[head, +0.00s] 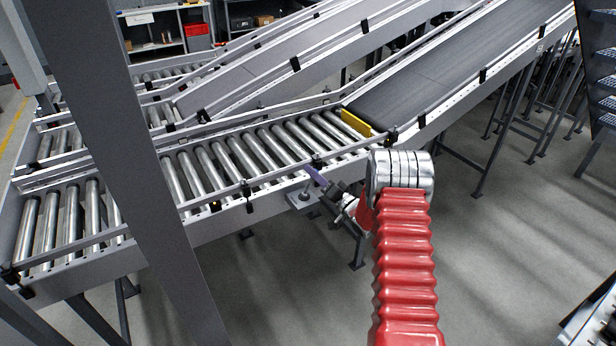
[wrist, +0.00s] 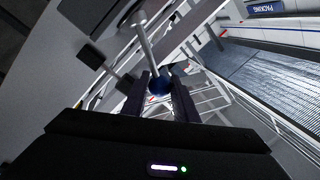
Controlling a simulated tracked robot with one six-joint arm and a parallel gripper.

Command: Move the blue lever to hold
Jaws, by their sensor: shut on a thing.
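The blue lever shows in the wrist view as a pale metal rod ending in a round blue knob (wrist: 159,85). My gripper (wrist: 163,87) has its two dark fingers on either side of the knob and is shut on it. The rod runs up from the knob to a round end near the top of the view. In the head view my gripper (head: 342,204) is partly hidden behind my red arm, beside the conveyor's near side rail. The knob cannot be made out there. No hold marking is legible in either view.
A roller conveyor (head: 222,160) runs along the left and middle, joining a sloping dark belt (head: 450,70). A yellow bar (head: 356,123) lies at their junction. A grey post (head: 135,150) stands at the left. Grey floor (head: 480,260) is open at the right.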

